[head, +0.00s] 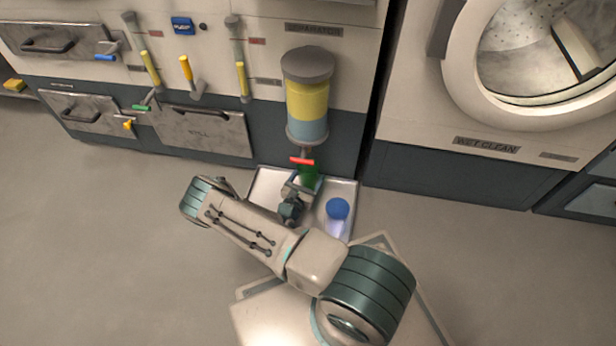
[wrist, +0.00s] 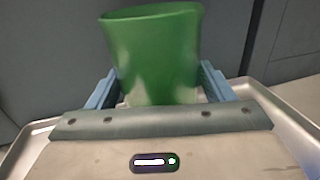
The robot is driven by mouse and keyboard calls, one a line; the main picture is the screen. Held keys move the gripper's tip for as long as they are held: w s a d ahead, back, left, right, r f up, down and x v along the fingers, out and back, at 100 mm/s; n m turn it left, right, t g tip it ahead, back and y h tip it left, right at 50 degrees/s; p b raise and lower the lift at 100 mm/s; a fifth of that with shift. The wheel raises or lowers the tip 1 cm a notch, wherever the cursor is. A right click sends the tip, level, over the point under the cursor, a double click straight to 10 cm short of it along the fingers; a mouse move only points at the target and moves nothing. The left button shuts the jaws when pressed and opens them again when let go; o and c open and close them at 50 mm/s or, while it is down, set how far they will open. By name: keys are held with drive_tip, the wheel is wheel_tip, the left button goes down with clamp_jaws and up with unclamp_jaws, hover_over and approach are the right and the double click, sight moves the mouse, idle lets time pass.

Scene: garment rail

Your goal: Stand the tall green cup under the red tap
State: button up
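The tall green cup (head: 309,176) is over the back of the shallow tray, just below the red tap (head: 301,161), which partly overlaps it in the head view. My gripper (head: 300,188) is at the cup's near side. In the wrist view the green cup (wrist: 155,55) stands roughly upright between the two blue fingers of my gripper (wrist: 158,85). The fingers look close against both sides of it. The cup's base is hidden behind my gripper, so I cannot tell if it touches the tray.
The pale tray (head: 267,186) lies on the floor before the cabinet. A blue round object (head: 338,208) is in its right part. The tap hangs under a yellow and blue cylinder (head: 307,100). Other taps with green (head: 142,107) and orange (head: 127,123) handles are at left.

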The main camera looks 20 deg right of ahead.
drive_tip(key=shift+o, duration=0.6)
drive_tip(key=shift+r, duration=0.25)
drive_tip(key=p+v, duration=0.4)
drive_tip(key=v, duration=0.8)
idle(0.4)
